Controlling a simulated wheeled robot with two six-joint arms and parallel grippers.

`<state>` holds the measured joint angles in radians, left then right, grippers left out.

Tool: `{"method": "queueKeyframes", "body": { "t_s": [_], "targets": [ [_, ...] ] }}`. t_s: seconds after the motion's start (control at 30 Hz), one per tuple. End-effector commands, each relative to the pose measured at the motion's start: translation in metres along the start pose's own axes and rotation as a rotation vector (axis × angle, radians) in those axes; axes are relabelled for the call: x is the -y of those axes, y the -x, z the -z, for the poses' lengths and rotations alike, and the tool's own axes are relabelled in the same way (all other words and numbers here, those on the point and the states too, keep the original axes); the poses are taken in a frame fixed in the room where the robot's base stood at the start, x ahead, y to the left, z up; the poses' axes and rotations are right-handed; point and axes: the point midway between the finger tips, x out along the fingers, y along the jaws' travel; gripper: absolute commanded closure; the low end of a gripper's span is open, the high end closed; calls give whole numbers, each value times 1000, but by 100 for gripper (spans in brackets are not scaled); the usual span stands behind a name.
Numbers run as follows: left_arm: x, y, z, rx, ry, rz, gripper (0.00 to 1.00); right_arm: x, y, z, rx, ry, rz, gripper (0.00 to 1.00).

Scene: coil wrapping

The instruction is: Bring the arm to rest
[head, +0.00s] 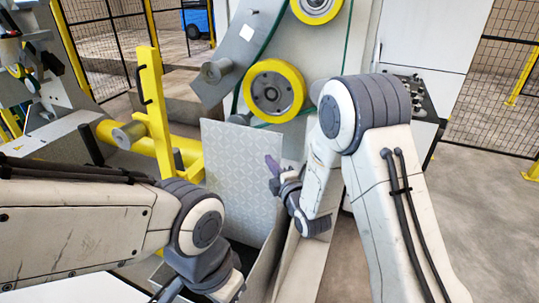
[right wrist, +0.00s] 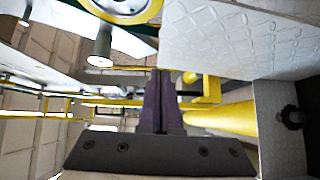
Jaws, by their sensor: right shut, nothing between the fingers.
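My right arm comes in from the right in the head view and bends down in front of the machine. My right gripper (head: 271,164) points left, near the upper right edge of the patterned metal plate (head: 230,170). In the right wrist view its two dark purple fingers (right wrist: 160,88) are together with nothing between them. My left arm reaches in from the left and bends down at the bottom of the head view. Its lower end is partly cut off by the frame, so its fingers cannot be made out clearly.
The wrapping machine has yellow-rimmed wheels (head: 273,90) and a grey roller arm (head: 228,67). A yellow post (head: 155,110) stands left of the plate; it joins a yellow horizontal tube (head: 190,148). Mesh fencing (head: 497,95) stands behind. Open floor (head: 485,215) lies to the right.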

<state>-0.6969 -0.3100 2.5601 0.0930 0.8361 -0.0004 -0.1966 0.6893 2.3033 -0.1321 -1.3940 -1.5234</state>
Motion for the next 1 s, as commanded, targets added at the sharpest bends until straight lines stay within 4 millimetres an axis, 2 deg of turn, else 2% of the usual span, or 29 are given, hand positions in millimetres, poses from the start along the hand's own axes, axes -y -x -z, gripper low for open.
{"method": "queueKeyframes", "body": {
  "t_s": [0.2,0.27,0.37,0.47,0.57,0.7,0.8,1.0],
  "targets": [
    [0,0,0,0,0,0,100,1,10,28,-10,-180,183,100],
    [0,0,0,0,0,0,100,3,19,42,-1,-271,278,100],
    [0,0,0,0,0,0,100,9,44,63,41,-429,447,100],
    [0,0,0,0,0,0,100,15,78,83,110,-577,615,100],
    [0,0,0,0,0,0,100,19,120,100,207,-713,776,100],
    [0,0,0,0,0,0,100,22,190,118,382,-868,984,100],
    [0,0,0,0,0,0,100,21,237,125,514,-945,1100,100],
    [0,0,0,0,0,0,100,16,318,128,758,-1023,1259,100]
  ]
}}
